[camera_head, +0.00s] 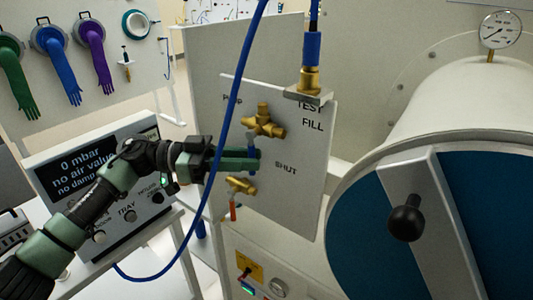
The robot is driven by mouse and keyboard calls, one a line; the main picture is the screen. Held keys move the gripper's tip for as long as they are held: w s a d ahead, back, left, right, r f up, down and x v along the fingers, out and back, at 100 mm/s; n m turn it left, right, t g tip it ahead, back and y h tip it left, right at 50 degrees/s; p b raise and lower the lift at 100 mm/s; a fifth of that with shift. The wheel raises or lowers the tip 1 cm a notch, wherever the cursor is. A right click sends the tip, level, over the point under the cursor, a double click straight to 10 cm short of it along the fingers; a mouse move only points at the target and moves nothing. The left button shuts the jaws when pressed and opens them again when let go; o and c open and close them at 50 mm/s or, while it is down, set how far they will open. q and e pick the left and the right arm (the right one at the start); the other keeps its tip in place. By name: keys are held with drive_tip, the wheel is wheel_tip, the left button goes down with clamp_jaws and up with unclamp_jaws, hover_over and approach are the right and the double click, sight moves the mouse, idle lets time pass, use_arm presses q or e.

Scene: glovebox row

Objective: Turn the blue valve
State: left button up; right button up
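The blue valve (263,122) is a brass body on a light panel, with a blue handle (251,142) pointing down from it. My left gripper (250,160) reaches in from the left with its green fingers at the lower part of this handle. My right gripper is not in view.
A second brass valve (240,186) with an orange-red handle (233,212) sits just below my gripper. A blue hose (232,105) hangs in front of the panel (300,190). A brass fitting (309,80) is above. A round blue door (360,235) fills the right.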

use_arm(q)
drive_tip(key=d+p, duration=0.1)
drive_tip(key=d, duration=0.3)
drive_tip(key=shift+d, duration=0.1)
clamp_jaws()
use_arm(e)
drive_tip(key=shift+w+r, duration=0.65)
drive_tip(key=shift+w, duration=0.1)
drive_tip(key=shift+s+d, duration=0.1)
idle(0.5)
